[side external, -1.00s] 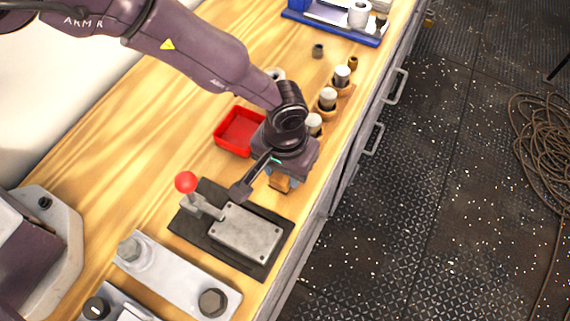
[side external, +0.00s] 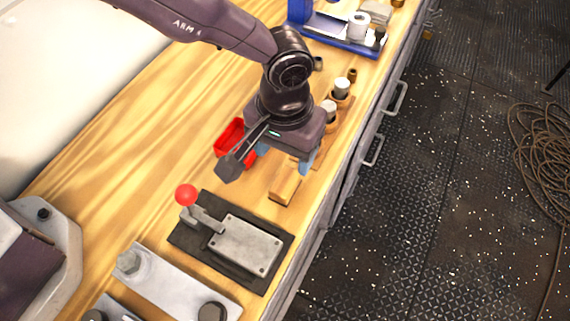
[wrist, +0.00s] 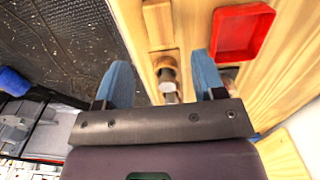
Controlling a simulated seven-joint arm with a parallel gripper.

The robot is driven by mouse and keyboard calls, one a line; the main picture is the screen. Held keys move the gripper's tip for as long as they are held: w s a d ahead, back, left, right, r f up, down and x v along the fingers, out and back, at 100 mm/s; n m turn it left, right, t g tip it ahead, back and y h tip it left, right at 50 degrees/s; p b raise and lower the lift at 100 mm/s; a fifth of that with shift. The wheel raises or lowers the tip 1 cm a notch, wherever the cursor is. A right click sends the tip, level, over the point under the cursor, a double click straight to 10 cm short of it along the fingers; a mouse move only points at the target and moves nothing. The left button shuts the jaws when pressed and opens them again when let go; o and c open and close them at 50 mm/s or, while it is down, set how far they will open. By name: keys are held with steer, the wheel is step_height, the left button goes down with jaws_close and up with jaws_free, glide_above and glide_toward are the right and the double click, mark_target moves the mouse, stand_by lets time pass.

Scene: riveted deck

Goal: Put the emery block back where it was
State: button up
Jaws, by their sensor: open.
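The emery block appears to be the small tan block (side external: 284,187) lying on the wooden bench between the lever fixture and my gripper, close to the bench's front edge. It also shows at the top of the wrist view (wrist: 158,24). My gripper (side external: 284,158) is open, raised above the bench and farther back than the block, apart from it. In the wrist view its two blue fingers (wrist: 162,65) are spread with nothing gripped; a capped cylinder in a wooden holder (wrist: 167,75) shows between and below them.
A red tray (side external: 230,137) sits left of my gripper, partly hidden by it. Capped cylinders (side external: 341,88) stand in a row behind the gripper. A fixture with a red-knobbed lever (side external: 245,245) is nearer the camera. A blue tray (side external: 345,35) is at the back.

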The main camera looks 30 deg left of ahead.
steer(key=shift+r, duration=1.3)
steer(key=a+r+t, duration=0.2)
steer(key=a+r, duration=1.6)
steer(key=s+a+r+t, duration=0.3)
steer(key=s+a+r, duration=0.1)
steer(key=s+a, duration=1.1)
steer(key=shift+s+t, duration=0.3)
steer(key=shift+s, duration=0.1)
steer(key=shift+r, duration=0.1)
